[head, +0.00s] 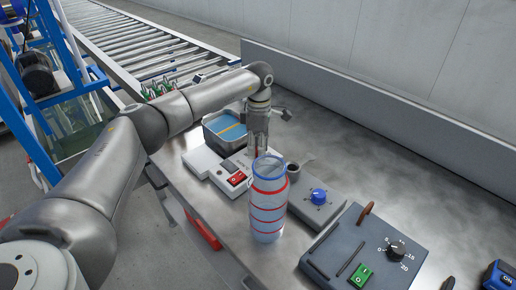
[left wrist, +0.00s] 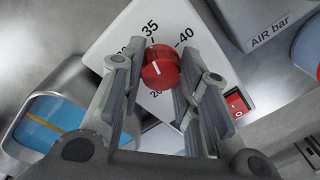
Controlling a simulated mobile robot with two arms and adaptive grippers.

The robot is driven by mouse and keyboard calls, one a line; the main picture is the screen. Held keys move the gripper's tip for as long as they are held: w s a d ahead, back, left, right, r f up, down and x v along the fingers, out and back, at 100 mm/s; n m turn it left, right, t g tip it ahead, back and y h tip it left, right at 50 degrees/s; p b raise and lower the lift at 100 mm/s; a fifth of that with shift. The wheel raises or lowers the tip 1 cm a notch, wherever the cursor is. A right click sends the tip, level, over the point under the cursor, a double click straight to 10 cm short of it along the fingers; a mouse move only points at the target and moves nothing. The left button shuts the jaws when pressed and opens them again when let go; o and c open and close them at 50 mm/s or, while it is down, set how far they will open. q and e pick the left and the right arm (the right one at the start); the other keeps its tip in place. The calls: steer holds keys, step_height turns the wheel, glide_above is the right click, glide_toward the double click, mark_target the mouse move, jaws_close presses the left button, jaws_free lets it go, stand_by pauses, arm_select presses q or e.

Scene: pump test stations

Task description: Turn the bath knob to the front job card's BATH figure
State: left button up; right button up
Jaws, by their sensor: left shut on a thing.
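The red bath knob (left wrist: 161,68) sits on a white panel (left wrist: 130,42) with a printed scale; 35 and 40 are readable, other figures are partly covered. A short slanted white line shows on the knob's face; I cannot tell which figure it points to. My left gripper (left wrist: 162,56) is shut on the knob, one finger on each side. In the head view my left gripper (head: 258,150) points down at the white bath unit (head: 203,162), mostly hiding the knob. The blue-water bath (head: 224,131) is behind it. No job card is readable. My right gripper is not in view.
A clear cylinder with red bands (head: 268,205) stands close in front of my left gripper. A grey box with a blue knob (head: 318,196) and a dark box with a black dial (head: 396,252) stand right. The bench's back right is clear.

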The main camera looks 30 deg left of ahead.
arm_select(q)
steer(key=shift+r+m, duration=0.15)
steer(key=shift+m, duration=0.45)
steer(key=o, duration=1)
steer(key=r, duration=1.1)
steer(key=shift+w+r, duration=0.35)
steer(key=shift+r, duration=0.05)
